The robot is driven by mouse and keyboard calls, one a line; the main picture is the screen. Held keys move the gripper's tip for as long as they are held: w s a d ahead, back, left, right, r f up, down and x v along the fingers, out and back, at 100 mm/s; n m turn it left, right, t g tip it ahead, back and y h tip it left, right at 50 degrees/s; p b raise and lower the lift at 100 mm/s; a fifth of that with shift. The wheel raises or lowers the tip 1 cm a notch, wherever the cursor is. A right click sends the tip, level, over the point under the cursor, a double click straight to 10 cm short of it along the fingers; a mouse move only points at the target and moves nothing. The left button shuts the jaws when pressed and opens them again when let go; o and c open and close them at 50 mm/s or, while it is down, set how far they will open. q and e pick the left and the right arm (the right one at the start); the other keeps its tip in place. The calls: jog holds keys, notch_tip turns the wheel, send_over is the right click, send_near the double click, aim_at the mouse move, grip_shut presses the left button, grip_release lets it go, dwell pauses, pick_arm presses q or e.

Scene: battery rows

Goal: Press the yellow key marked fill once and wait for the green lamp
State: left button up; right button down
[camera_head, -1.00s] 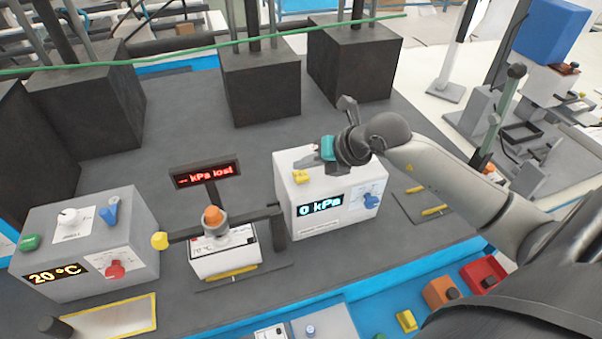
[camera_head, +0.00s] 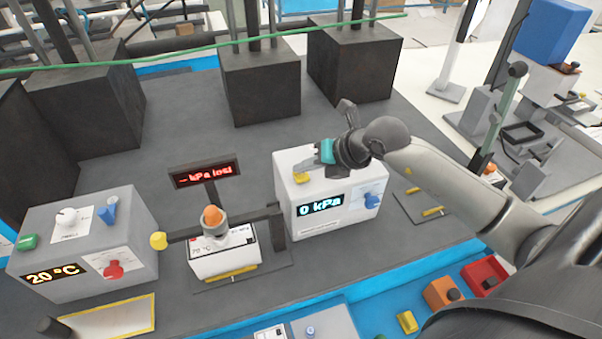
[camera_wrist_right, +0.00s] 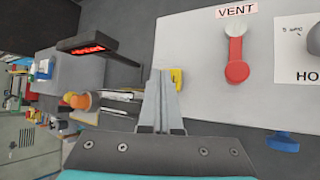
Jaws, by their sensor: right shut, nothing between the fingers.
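The yellow key (camera_head: 302,178) is on the top of the white box with the 0 kPa display (camera_head: 320,205). It also shows in the right wrist view (camera_wrist_right: 177,79), just beside my fingertips. Its marking cannot be read. My right gripper (camera_head: 306,169) is shut and empty, with its fingers at the key's back edge in the head view. Whether they touch it, I cannot tell. In the right wrist view the shut fingers (camera_wrist_right: 160,82) partly overlap the key's edge. I see no lit green lamp. My left gripper is not in view.
A red lever marked VENT (camera_wrist_right: 237,60) is on the same box. To the left stand a red-lettered sign (camera_head: 205,174), a small white battery unit (camera_head: 225,260) with an orange dome, and a grey 20 °C box (camera_head: 80,240). Dark blocks (camera_head: 262,85) stand behind.

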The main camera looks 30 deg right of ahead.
aim_at(305, 177)
jog(key=shift+f, duration=0.35)
dwell(0.5)
jog(key=shift+r+p, duration=0.65)
jog(key=shift+r, duration=0.2)
notch_tip(305, 177, up, 5)
jog(key=p, duration=0.4)
jog(key=shift+r+p, duration=0.1)
jog(key=shift+p, duration=0.2)
dwell(0.3)
